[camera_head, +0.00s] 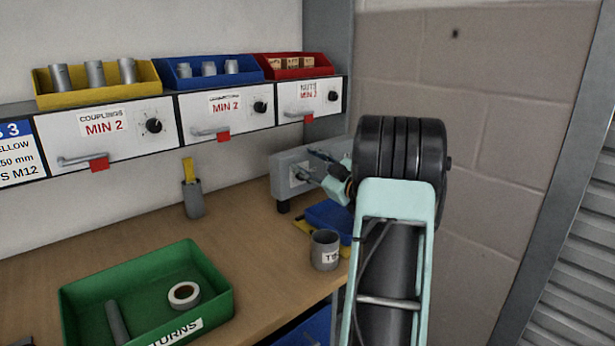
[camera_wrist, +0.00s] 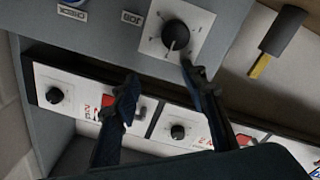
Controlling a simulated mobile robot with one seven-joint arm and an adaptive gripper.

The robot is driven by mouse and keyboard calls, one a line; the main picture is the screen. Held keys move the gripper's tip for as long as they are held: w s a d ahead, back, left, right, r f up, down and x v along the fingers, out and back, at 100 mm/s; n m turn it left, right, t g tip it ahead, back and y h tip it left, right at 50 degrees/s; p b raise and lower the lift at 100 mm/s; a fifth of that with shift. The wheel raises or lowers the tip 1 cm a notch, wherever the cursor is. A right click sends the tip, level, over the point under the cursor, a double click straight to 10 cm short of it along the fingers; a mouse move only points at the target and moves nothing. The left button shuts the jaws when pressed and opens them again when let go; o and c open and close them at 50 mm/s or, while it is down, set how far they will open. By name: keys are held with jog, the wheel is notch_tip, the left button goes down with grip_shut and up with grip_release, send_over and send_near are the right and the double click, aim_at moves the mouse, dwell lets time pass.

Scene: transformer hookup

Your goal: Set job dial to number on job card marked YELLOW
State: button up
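The job dial is a round black knob (camera_wrist: 175,34) on a white plate with small marks, beside a "JOB" label (camera_wrist: 131,17), in the wrist view. It sits on a grey box (camera_head: 284,186) at the bench's back right. The dial's setting and numbers are too small to read. My gripper (camera_wrist: 160,70) is open and empty; its fingers are apart just below the dial in the wrist view, one fingertip near the plate's edge. In the head view my gripper (camera_head: 327,172) is in front of the box.
Drawers (camera_head: 104,132) labelled "MIN 2" run along the wall under yellow, blue and red bins. A green returns tray (camera_head: 210,290) holds a tape roll. A grey cup (camera_head: 324,252) and a holder with a yellow item (camera_head: 193,198) stand on the bench (camera_head: 255,240).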

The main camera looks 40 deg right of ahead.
jog(key=shift+r, duration=2.35)
